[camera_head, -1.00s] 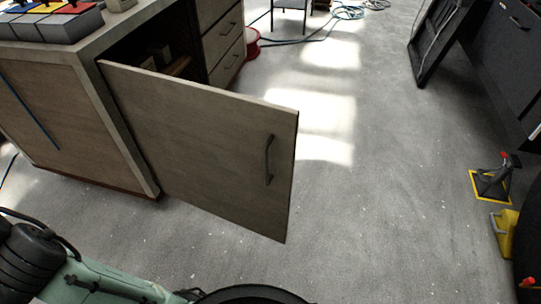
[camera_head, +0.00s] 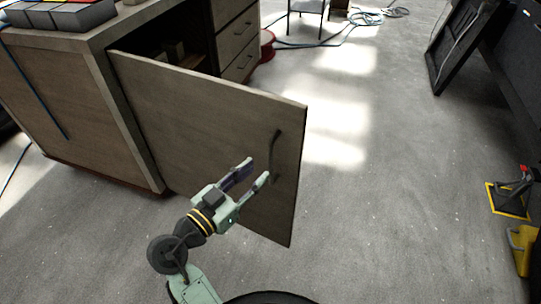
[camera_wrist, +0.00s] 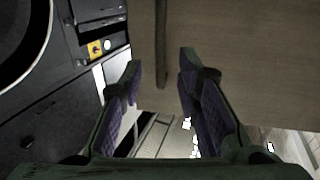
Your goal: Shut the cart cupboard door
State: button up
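The cart cupboard door (camera_head: 200,125) stands wide open, swung out from the cart (camera_head: 85,110) on its left-hand edge. Its dark bar handle (camera_head: 275,155) is near the free edge. My gripper (camera_head: 258,172) is open in front of the door's outer face, close to the handle. In the wrist view, the open fingers (camera_wrist: 160,75) point at the door face (camera_wrist: 235,70), and the handle (camera_wrist: 162,45) lies between the fingertips' lines. I cannot tell whether any finger touches the door. The cupboard's dark inside (camera_head: 170,40) shows above the door's top edge.
Drawers (camera_head: 237,45) stand beyond the cupboard opening. A yellow and black stand (camera_head: 508,195) is on the floor at right, below a dark leaning panel (camera_head: 455,45). The floor right of the door is clear.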

aim_at(270, 160)
jog(key=p+x, duration=0.1)
jog(key=x, duration=0.6)
jog(key=shift+c, duration=0.5)
grip_shut()
dwell(0.3)
